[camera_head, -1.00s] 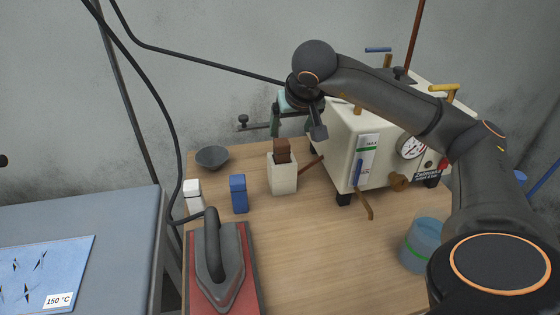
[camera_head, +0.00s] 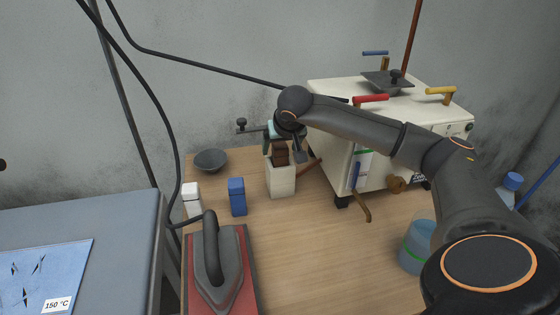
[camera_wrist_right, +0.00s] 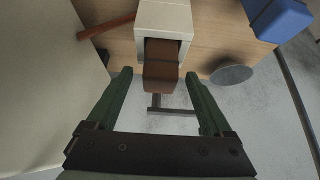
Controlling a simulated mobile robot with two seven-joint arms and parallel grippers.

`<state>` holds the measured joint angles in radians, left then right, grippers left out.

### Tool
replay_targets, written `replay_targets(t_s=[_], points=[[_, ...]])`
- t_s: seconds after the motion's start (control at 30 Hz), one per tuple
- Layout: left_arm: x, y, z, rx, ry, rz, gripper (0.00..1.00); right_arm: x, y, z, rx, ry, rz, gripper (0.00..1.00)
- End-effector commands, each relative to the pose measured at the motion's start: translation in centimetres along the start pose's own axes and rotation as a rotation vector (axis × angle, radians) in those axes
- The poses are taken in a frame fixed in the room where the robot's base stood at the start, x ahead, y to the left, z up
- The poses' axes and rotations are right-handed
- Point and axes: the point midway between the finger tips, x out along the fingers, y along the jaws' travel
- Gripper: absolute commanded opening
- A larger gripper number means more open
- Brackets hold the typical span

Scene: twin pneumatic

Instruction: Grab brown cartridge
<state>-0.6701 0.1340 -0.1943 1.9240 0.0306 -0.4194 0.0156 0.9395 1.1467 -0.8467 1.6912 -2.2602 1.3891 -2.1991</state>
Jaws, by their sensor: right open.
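The brown cartridge (camera_head: 280,155) stands upright in a cream-white holder (camera_head: 281,182) on the wooden table. My right gripper (camera_head: 284,140) is at the cartridge's upper end in the head view. In the right wrist view, the open green fingers of the gripper (camera_wrist_right: 160,75) lie on either side of the brown cartridge (camera_wrist_right: 160,77), with a gap on both sides. The cartridge sticks out of the white holder (camera_wrist_right: 164,20) towards the gripper. My left gripper is not in view.
A cream machine (camera_head: 335,120) with coloured handles stands close to the right of the holder. A blue block (camera_head: 237,197), a white block (camera_head: 192,198) and a grey bowl (camera_head: 211,161) are to the left. An iron (camera_head: 213,260) lies in front.

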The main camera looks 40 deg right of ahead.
Motion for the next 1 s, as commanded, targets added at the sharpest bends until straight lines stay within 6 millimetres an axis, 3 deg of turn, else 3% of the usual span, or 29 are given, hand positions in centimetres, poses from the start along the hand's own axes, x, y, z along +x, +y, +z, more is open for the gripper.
replay_targets(t_s=[0.13, 0.87, 1.0], points=[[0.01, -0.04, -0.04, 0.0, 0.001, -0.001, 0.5, -0.02, 0.0, 0.01, 0.0, 0.0, 0.0, 0.84], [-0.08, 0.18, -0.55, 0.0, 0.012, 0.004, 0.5, -0.07, 0.02, -0.02, 0.001, 0.0, 0.0, 0.02], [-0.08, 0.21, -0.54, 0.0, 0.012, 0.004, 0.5, -0.08, 0.02, -0.02, 0.001, 0.0, 0.0, 0.0]])
